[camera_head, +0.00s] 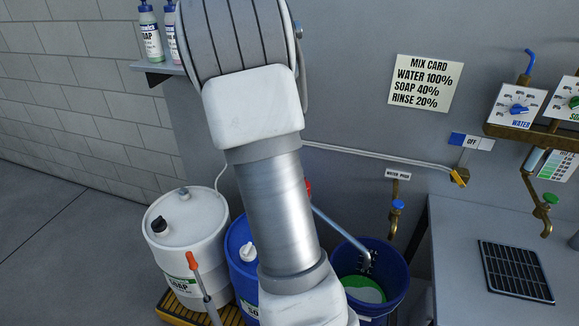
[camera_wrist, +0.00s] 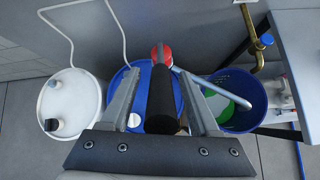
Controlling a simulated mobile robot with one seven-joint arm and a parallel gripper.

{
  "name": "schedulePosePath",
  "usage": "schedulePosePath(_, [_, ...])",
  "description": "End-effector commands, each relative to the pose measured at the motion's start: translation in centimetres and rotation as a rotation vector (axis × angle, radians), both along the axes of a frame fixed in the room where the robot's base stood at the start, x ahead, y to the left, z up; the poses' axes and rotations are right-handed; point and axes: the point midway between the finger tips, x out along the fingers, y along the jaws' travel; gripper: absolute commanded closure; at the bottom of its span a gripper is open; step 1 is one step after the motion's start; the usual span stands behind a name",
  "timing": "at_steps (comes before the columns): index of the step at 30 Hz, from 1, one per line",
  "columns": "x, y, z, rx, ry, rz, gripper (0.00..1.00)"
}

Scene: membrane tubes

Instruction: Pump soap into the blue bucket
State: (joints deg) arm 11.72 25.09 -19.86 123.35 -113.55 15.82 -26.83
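The blue bucket (camera_head: 398,290) stands at lower right in the head view, with something green and white inside. It also shows at right in the wrist view (camera_wrist: 255,118). A pump with a black handle (camera_wrist: 163,95) and a red top stands on the blue drum (camera_head: 238,272). Its grey spout (camera_head: 340,230) reaches down toward the bucket. My gripper (camera_wrist: 158,72) is open over the drum. The black handle lies between its fingers in the wrist view, with a gap at the left finger. Contact on the right is unclear. My arm hides the gripper in the head view.
A white soap drum (camera_head: 185,240) stands left of the blue drum, with an orange-handled tool in front. A brass water tap (camera_head: 396,212) hangs behind the bucket. A grey counter (camera_head: 455,265) stands at right. A mix card (camera_head: 426,83) hangs on the wall.

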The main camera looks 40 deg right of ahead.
Motion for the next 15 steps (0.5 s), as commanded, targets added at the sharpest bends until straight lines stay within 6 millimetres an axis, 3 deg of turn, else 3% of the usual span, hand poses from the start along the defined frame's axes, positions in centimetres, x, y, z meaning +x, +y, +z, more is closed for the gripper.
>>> schedulePosePath(8, [-0.2,0.4,0.5,0.001,0.000,0.000,0.38])
schedulePosePath(15, [-1.6,3.0,3.7,0.001,-0.003,0.002,0.38])
